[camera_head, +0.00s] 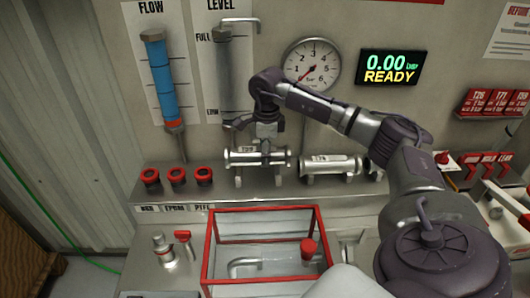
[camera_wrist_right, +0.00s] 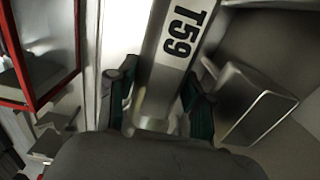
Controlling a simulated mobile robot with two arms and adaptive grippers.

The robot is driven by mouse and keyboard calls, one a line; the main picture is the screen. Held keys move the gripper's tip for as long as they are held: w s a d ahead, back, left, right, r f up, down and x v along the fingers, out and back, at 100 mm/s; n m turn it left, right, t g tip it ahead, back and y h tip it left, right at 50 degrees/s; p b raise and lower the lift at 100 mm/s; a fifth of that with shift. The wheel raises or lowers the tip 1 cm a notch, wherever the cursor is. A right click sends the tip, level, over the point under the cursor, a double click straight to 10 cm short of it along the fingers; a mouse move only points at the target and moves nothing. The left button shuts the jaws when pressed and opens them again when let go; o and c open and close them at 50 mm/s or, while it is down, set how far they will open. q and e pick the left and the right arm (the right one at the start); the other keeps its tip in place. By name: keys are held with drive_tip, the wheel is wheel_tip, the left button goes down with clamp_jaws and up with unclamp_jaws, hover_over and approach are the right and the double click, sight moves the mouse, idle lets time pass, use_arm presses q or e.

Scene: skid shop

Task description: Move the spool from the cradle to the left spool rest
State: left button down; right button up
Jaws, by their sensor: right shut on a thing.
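A silver flanged spool (camera_head: 240,157) with a label sits at the left of the back ledge, directly over two short posts of the left spool rest (camera_head: 238,181). Whether it touches the posts I cannot tell. My right gripper (camera_head: 265,145) points down from above and is shut on this spool. In the right wrist view the spool (camera_wrist_right: 172,60) lies between the dark green finger pads and reads T59. A second silver spool (camera_head: 318,167) lies on the ledge to the right. I cannot pick out the cradle for sure. My left gripper is out of view.
A red-framed clear box (camera_head: 209,262) stands in front, holding a bent pipe (camera_head: 262,264) and a red-topped part (camera_head: 308,248). Red rings (camera_head: 177,176) line the ledge at left. A gauge (camera_head: 312,62) and a READY display (camera_head: 391,67) are on the back wall.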

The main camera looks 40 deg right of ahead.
drive_tip(key=shift+f, duration=0.2)
idle(0.5)
drive_tip(key=shift+f+b, duration=0.55)
drive_tip(key=shift+f, duration=0.2)
drive_tip(key=shift+f, duration=0.3)
drive_tip(key=shift+f+b, duration=0.35)
drive_tip(key=shift+b, duration=0.05)
drive_tip(key=shift+f, duration=0.4)
idle(0.5)
drive_tip(key=o, duration=1.3)
drive_tip(key=o, duration=0.4)
